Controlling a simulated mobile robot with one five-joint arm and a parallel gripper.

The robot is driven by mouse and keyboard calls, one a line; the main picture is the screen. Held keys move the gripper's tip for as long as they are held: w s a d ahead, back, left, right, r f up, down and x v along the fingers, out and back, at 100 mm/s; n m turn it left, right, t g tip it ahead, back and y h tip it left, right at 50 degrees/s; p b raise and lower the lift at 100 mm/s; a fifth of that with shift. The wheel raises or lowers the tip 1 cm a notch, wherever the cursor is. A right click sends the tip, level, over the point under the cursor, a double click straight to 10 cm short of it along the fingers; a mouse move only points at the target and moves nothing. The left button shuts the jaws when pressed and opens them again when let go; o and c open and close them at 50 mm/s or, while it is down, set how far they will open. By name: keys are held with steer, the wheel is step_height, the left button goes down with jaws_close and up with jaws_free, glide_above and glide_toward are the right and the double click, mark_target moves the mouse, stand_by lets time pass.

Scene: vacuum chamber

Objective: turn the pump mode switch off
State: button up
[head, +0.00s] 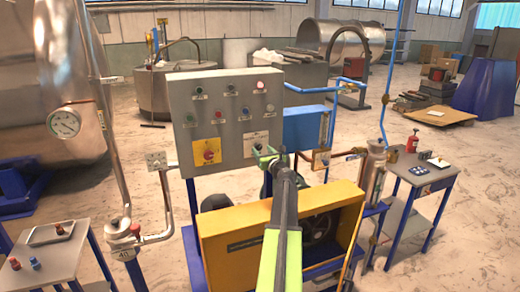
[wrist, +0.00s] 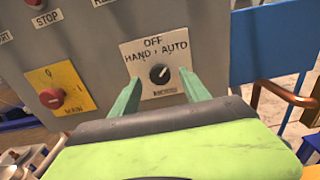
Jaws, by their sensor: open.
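The pump mode switch (wrist: 159,73) is a small black knob on a white plate (wrist: 155,57) marked OFF, HAND and AUTO. Its pale mark seems to slant up to the right, toward AUTO. In the head view the plate (head: 256,138) is at the lower right of the grey control panel (head: 225,115), its lower part covered by my gripper. My gripper (wrist: 160,82) is open and empty, its green fingers to the left and right of the knob as seen from the wrist. I cannot tell whether they touch it. In the head view my gripper (head: 268,156) is in front of the panel.
A red main switch on a yellow plate (wrist: 62,97) is left of the mode plate. Buttons and lamps sit above, including STOP (wrist: 36,4). A yellow pump guard (head: 235,238) is below the panel. Blue pipes and a copper fitting (head: 320,160) are at right.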

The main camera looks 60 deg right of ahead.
mark_target(259, 147)
steer(key=x, duration=0.3)
steer(key=shift+w+d, duration=0.15)
steer(key=shift+w, duration=0.1)
jaws_close()
